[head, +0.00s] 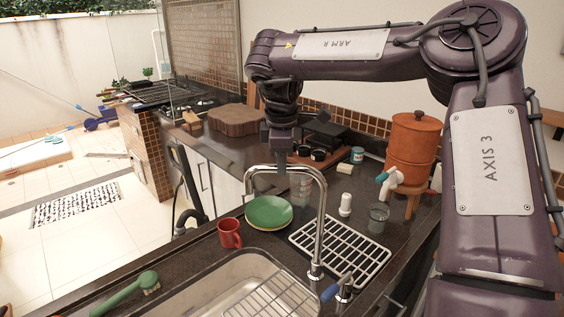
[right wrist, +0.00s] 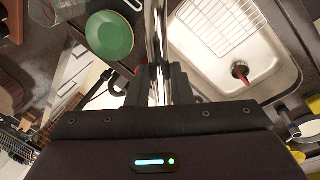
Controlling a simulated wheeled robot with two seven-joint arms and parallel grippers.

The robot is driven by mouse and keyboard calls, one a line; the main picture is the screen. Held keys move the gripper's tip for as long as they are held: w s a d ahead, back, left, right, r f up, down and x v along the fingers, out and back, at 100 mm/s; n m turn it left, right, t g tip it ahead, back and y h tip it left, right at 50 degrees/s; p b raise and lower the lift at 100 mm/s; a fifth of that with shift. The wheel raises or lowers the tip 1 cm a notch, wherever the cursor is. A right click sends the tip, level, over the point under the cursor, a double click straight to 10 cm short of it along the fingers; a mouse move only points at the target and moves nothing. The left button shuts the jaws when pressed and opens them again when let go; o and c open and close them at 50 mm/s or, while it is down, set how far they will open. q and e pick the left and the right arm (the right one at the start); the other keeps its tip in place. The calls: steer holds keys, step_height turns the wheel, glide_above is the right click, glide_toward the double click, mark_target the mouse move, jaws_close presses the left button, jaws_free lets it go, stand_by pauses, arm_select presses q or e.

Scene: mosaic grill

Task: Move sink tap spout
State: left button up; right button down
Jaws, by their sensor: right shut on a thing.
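The sink tap (head: 319,225) is a tall chrome arch rising at the right rim of the sink, with its spout (head: 262,168) reaching left. My right gripper (head: 281,165) comes down from above and is shut on the spout's top bar. In the right wrist view the chrome spout (right wrist: 157,35) runs between the two dark fingers (right wrist: 161,85). The fingers hide part of the spout. A blue-tipped tap handle (head: 333,292) stands near the tap base. My left gripper is not in view.
The steel sink (head: 190,292) holds a wire rack (head: 275,300). A green plate (head: 268,212), a red mug (head: 229,232), a white drying rack (head: 345,250), a glass (head: 378,217) and a green brush (head: 125,293) surround it. A clay water filter (head: 412,150) stands behind.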

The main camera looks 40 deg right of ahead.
steer(key=c, duration=1.3)
jaws_free()
steer(key=shift+r, duration=0.3)
step_height(320, 180, up, 7)
steer(key=s+a, duration=0.1)
